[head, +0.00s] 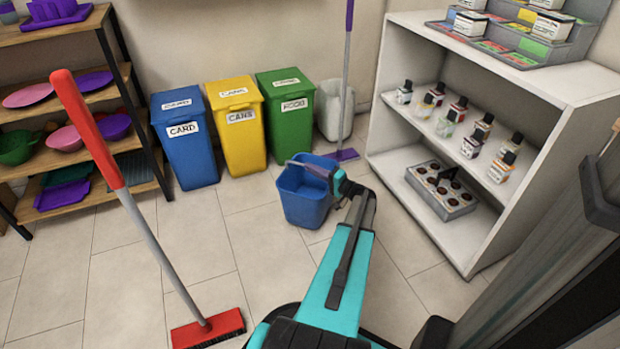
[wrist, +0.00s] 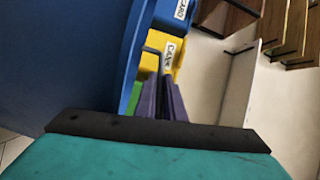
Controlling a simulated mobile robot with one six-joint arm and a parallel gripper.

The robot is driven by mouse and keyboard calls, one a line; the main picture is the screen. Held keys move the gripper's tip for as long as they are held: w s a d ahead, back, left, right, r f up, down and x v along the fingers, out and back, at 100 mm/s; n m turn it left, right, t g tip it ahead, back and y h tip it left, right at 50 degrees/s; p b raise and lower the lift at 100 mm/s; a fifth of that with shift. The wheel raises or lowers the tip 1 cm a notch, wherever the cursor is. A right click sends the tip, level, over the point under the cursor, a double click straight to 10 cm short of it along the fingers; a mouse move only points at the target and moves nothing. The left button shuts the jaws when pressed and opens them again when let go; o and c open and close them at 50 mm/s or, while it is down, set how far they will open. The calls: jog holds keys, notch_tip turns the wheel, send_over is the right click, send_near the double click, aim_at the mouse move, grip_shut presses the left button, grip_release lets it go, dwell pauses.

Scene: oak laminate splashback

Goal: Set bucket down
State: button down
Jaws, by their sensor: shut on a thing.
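A blue bucket (head: 303,203) is upright in the middle of the head view, in front of the bins. There the gripper fingers (wrist: 166,88) are close together beside a thin grey bar that looks like the handle. Whether the bucket's base touches the floor is hard to tell.
Blue (head: 184,140), yellow (head: 238,125) and green (head: 289,110) bins stand behind the bucket. A white shelf (head: 440,225) with bottles is on the right. A red broom (head: 207,328) is at front left, and a purple mop (head: 343,154) is behind.

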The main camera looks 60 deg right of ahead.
jog(key=shift+w+d, duration=0.5)
jog(key=shift+d, duration=0.2)
jog(key=shift+f, duration=0.1)
jog(key=shift+f+b, duration=1.05)
jog(key=shift+f, duration=0.7)
jog(key=c, duration=1.8)
grip_release()
jog(key=shift+f, duration=0.1)
jog(key=shift+c, duration=0.2)
jog(key=s+a+p, duration=0.1)
jog(key=s+p, duration=0.2)
jog(key=s, duration=0.9)
jog(key=shift+a+f, duration=0.15)
jog(key=shift+a, duration=0.05)
